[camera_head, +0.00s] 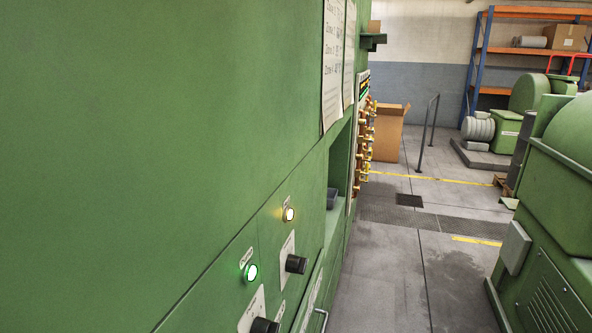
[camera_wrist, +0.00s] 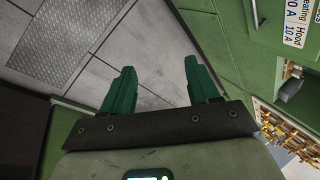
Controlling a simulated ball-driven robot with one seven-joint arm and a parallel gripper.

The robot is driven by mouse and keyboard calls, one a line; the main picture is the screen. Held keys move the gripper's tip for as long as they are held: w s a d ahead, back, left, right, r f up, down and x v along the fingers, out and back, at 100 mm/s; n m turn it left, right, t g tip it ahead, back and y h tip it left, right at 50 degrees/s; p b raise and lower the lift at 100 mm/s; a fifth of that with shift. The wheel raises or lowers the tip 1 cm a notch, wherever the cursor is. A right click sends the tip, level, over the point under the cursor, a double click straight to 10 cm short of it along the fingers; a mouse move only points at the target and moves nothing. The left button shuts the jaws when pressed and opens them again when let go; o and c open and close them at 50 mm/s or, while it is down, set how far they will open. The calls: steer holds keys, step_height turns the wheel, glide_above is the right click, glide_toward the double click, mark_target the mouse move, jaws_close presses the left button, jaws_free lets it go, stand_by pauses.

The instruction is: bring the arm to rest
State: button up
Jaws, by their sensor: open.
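My gripper (camera_wrist: 160,88) shows in the wrist view with its two teal fingers apart and nothing between them. Grey floor lies beyond the fingertips. A green machine panel stands to the right of the fingers in the wrist view, apart from them. The gripper and arm do not show in the head view.
A tall green cabinet (camera_head: 150,120) fills the left of the head view, with lit buttons (camera_head: 251,272) and black knobs (camera_head: 296,264). A green machine (camera_head: 560,200) stands at right. A cardboard box (camera_head: 388,135) and a metal rail (camera_head: 428,135) stand farther back. Grey floor (camera_head: 400,280) between is clear.

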steer(key=s+f+n+g+h, duration=0.1)
steer(key=s+f+n, duration=0.1)
steer(key=s, duration=0.6)
steer(key=s+a+f+n+g+h, duration=0.1)
steer(key=s+n, duration=0.3)
steer(key=s, duration=0.4)
steer(key=s+a+f+n+g+h, duration=0.1)
steer(key=s+f+n, duration=0.2)
steer(key=s, duration=0.6)
steer(key=shift+f, duration=0.3)
